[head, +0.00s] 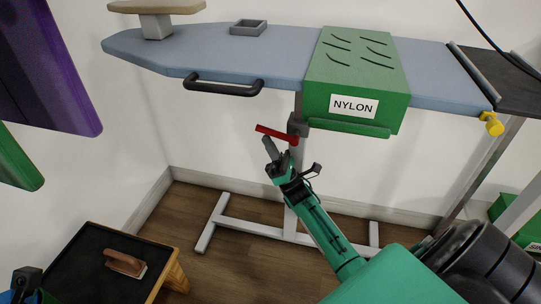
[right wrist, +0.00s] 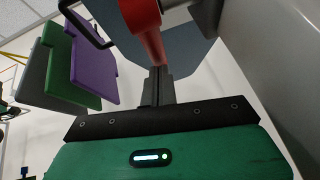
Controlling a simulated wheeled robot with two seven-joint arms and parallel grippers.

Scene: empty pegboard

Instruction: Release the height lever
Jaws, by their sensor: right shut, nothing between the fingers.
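The red height lever (head: 276,133) sticks out to the left from a grey bracket (head: 297,125) on the ironing board's leg, under the board. My right gripper (head: 269,147) is shut and empty, its fingertips just below the lever's left half. The right wrist view shows the red lever (right wrist: 148,45) large, just beyond the tips of the shut fingers (right wrist: 157,88). I cannot tell whether they touch it. A dark and blue part at the bottom left of the head view seems to be my left gripper (head: 26,281); its fingers cannot be made out.
The blue ironing board (head: 210,57) spans overhead, with a black handle (head: 222,88) and a green NYLON box (head: 355,75). Its white foot frame (head: 255,228) stands on the floor. A dark-topped table (head: 95,275) with a brown-handled tool (head: 125,263) is at lower left.

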